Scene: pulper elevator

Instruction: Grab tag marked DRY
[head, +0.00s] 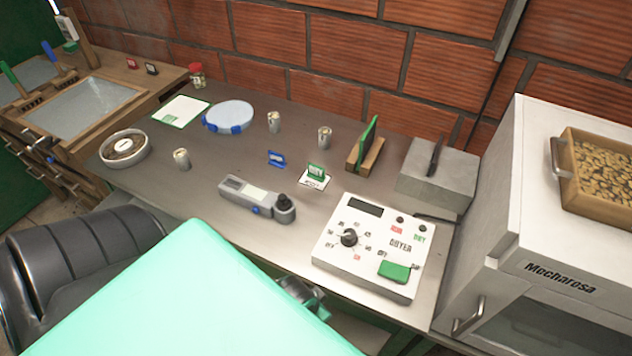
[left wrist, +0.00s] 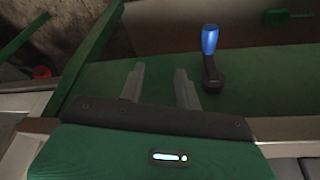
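A small green tag (head: 316,170) with white lettering stands upright on a white card (head: 314,183) near the middle of the steel bench. Its lettering is too small to read surely as DRY. A small blue tag (head: 277,158) stands just to its left. My left gripper (left wrist: 160,88) shows in the left wrist view with its two grey fingers apart and nothing between them. It faces a dark green panel, away from the tags. I cannot make out the left fingertips in the head view.
A grey handheld meter (head: 257,199) and a white dryer control box (head: 371,246) flank the green tag. Cups, a green board in a wooden stand (head: 366,150) and a grey block (head: 437,188) stand nearby. A blue-handled lever (left wrist: 210,55) rises right of my left fingers.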

